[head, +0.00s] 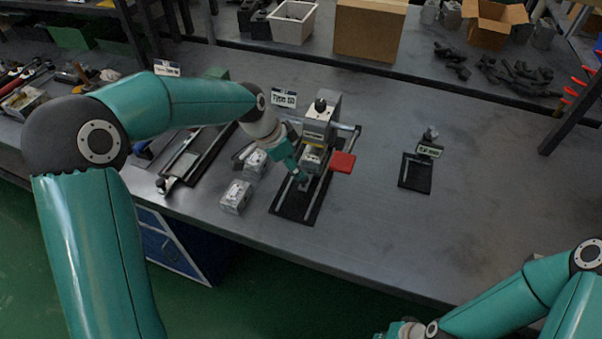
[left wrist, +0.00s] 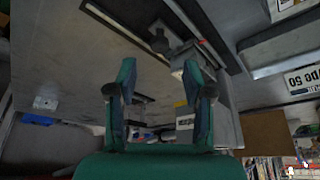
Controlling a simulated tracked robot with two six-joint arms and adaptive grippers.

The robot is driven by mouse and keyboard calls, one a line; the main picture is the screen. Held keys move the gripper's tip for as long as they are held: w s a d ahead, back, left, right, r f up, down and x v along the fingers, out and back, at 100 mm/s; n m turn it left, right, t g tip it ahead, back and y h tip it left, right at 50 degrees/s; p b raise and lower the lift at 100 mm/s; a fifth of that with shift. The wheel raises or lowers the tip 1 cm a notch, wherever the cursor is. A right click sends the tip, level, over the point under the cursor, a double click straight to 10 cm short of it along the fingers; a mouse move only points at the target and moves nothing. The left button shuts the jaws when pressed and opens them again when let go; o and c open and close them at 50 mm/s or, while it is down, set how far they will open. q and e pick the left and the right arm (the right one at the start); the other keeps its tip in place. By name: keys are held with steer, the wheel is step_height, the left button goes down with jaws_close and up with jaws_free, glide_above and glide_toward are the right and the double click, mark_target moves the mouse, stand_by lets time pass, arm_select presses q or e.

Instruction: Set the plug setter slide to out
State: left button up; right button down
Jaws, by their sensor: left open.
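The device I take for the plug setter (head: 318,123) stands mid-bench, a grey upright unit on a black base plate (head: 292,207) with light rails. A red pad (head: 343,162) sticks out at its right. I cannot tell the slide's position. My left gripper (head: 302,181) is low over the base plate, in front of the upright; contact is unclear. In the left wrist view its teal fingers (left wrist: 160,95) are apart with nothing held between them. A dark knob-like part (left wrist: 158,40) shows beyond them. My right arm's wrist is at the bottom edge; its gripper (head: 400,331) is mostly cut off.
Two silver blocks (head: 236,197) (head: 254,163) lie left of the base plate. A long black fixture (head: 205,160) lies farther left. A small black tray (head: 415,174) lies to the right. Boxes and dark parts stand at the back. The right bench is largely clear.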

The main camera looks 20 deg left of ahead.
arm_select(q)
steer(key=x, duration=0.6)
jaws_close()
stand_by(0.3)
